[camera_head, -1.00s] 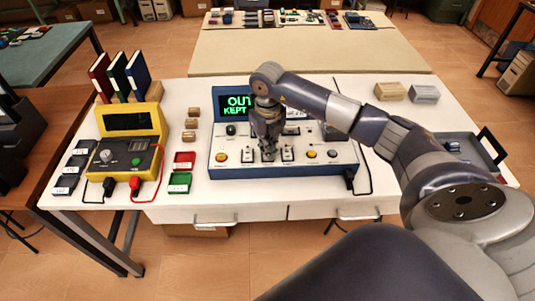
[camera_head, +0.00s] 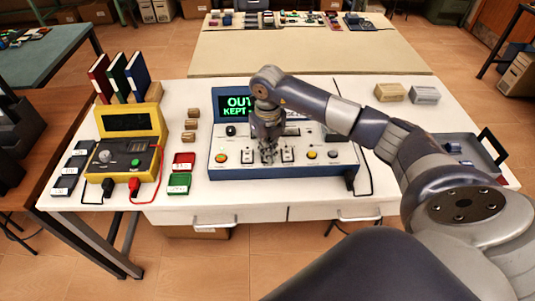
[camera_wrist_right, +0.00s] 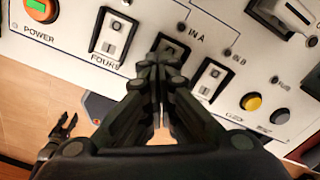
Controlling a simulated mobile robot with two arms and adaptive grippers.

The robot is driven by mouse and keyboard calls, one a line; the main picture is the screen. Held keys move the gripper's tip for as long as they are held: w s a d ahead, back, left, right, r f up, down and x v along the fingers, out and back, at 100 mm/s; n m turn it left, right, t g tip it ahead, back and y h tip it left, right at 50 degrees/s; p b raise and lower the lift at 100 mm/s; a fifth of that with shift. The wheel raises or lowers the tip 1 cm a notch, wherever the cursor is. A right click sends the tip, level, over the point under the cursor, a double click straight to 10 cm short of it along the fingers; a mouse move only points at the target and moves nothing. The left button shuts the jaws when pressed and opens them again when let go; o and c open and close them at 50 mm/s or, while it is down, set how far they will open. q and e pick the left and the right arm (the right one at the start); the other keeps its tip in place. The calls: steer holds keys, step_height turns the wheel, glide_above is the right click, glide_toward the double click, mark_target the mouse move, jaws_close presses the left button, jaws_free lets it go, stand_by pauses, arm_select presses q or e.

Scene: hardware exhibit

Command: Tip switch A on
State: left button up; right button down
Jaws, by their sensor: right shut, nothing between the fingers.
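The blue-edged control box (camera_head: 228,174) stands on the white table, with a screen (camera_head: 234,105) reading "OUT" and "KEPT" in green. My right gripper (camera_head: 268,159) is shut and empty over the middle of its front panel. In the right wrist view, its fingertips (camera_wrist_right: 160,52) lie over the switch beside the "IN A" label (camera_wrist_right: 196,37); they hide most of that switch, so its position and any contact cannot be told. The "IN B" switch (camera_wrist_right: 209,80) and a left switch (camera_wrist_right: 113,37) show on either side. My left gripper (camera_wrist_right: 62,130) hangs low, open and empty.
An orange-green power button (camera_head: 220,156) is at the panel's left; yellow (camera_head: 312,154) and grey buttons are at its right. A yellow meter (camera_head: 131,150) with leads and red and green trays (camera_head: 179,184) stand left. A grey tray (camera_head: 472,150) lies right.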

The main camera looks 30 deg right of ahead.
steer(key=shift+r+p, duration=0.5)
steer(key=shift+r, duration=0.25)
steer(key=shift+r+p, duration=1.65)
steer(key=shift+r, duration=1)
